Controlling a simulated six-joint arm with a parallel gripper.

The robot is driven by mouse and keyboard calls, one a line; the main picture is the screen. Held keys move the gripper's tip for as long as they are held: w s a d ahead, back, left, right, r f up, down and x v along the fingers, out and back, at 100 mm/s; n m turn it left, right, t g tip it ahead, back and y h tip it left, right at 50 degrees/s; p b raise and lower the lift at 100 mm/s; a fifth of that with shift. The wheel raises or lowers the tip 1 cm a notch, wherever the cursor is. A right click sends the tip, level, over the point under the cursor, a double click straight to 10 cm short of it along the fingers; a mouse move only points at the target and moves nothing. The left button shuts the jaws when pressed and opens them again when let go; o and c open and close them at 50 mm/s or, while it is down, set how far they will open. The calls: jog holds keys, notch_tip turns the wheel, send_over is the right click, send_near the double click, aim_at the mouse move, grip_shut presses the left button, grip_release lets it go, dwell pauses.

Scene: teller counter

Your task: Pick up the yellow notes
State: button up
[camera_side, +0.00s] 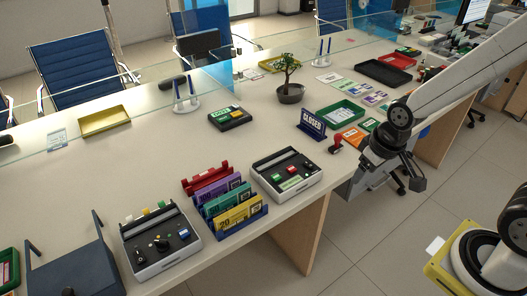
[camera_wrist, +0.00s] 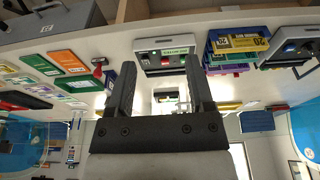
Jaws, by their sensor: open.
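The yellow notes (camera_side: 240,214) stand upright in the front slot of a dark blue note rack (camera_side: 248,226) near the counter's front edge. Green, purple and red items stand in the rows behind. In the wrist view, which looks upside down, the yellow notes (camera_wrist: 262,42) show only in part, in the rack at upper right. My gripper (camera_side: 402,170) is to the right of the rack, near the counter's front edge and well apart from the notes. In the wrist view my gripper (camera_wrist: 160,70) has its two dark fingers apart with nothing between them.
A grey device (camera_side: 288,174) stands right of the rack, and another (camera_side: 160,244) stands left. A potted plant (camera_side: 290,92) stands behind. Counter left of the black box (camera_side: 230,118) is mostly clear.

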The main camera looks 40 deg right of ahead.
jog(key=w, duration=0.1)
jog(key=n+g+y, duration=0.3)
jog(key=n+y, duration=0.1)
jog(key=n, duration=1.4)
send_over(239, 208)
jog(key=d, duration=0.3)
jog(key=f, duration=1.3)
jog(key=shift+s+a, duration=0.2)
jog(key=shift+s, duration=0.05)
jog(key=shift+w+a+f+y, duration=0.1)
jog(key=shift+a+f+y, duration=0.15)
jog(key=shift+y, duration=0.05)
jog(key=shift+f, duration=0.1)
jog(key=shift+x, duration=1.2)
jog(key=shift+w+a+f, duration=0.1)
jog(key=shift+f, duration=0.05)
jog(key=shift+x, duration=2.45)
jog(key=shift+w, duration=0.15)
